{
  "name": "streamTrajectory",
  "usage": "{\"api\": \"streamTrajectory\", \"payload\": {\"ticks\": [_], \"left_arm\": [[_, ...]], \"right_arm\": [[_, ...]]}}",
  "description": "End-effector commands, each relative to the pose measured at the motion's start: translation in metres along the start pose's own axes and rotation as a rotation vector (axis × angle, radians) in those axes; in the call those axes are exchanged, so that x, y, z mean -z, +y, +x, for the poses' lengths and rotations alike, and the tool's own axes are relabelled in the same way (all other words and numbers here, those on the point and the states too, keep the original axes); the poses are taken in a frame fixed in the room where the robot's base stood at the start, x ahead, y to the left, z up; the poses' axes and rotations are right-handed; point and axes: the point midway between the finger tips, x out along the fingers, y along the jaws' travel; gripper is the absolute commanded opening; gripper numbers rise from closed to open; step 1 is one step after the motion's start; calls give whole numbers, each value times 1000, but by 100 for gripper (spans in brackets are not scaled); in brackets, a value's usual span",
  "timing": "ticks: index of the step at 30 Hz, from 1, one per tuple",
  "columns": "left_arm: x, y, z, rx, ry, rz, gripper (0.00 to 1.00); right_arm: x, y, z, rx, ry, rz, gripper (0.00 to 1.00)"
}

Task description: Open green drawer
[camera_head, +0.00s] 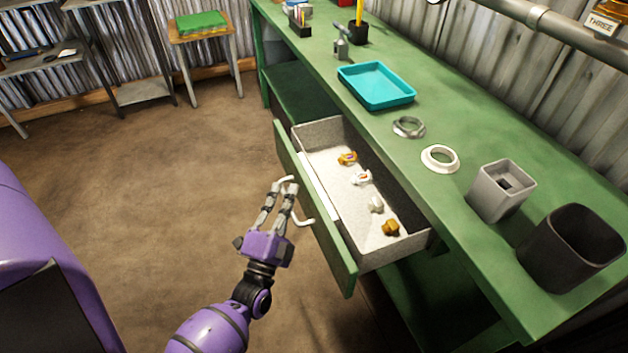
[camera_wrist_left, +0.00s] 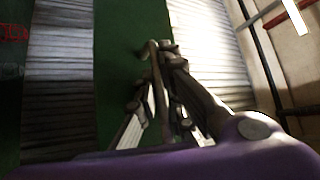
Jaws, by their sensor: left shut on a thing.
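The green drawer (camera_head: 316,214) stands pulled out from the green workbench (camera_head: 452,215) in the head view. Its pale inside is visible, with several small white and orange-brown items (camera_head: 362,179) lying in a line. A white bar handle (camera_head: 305,215) is on its front. My left gripper (camera_head: 284,190) is shut on the handle near its far end. In the left wrist view, the fingers (camera_wrist_left: 165,75) close around a bar in front of a dark green surface. My right gripper is not in view.
On the benchtop are a teal tray (camera_head: 376,85), two rings (camera_head: 440,158), a grey square container (camera_head: 502,190) and a black bin (camera_head: 572,248). A small table with a green item (camera_head: 201,23) stands at the back. The brown floor left of the drawer is clear.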

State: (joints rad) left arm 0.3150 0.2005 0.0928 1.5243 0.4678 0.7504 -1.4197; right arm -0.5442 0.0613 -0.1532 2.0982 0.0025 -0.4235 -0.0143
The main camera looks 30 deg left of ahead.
Motion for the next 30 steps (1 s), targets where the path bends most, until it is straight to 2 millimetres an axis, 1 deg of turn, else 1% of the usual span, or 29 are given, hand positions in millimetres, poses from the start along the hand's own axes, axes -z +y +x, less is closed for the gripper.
{"api": "streamTrajectory", "payload": {"ticks": [1,6,12,18,29,30], "left_arm": [[-7,-7,-8,-6,-3,-2,0],[-26,-24,-28,-6,-2,-2,0],[-40,-36,-42,-5,-2,-3,0],[-46,-41,-48,-6,-2,-5,0],[-47,-41,-48,-6,-2,-5,0],[-47,-41,-48,-7,-2,-5,12]], "right_arm": [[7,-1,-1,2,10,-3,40],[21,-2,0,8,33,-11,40],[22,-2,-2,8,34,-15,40],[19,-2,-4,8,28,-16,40],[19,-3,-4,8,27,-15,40],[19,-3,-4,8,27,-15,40]]}}
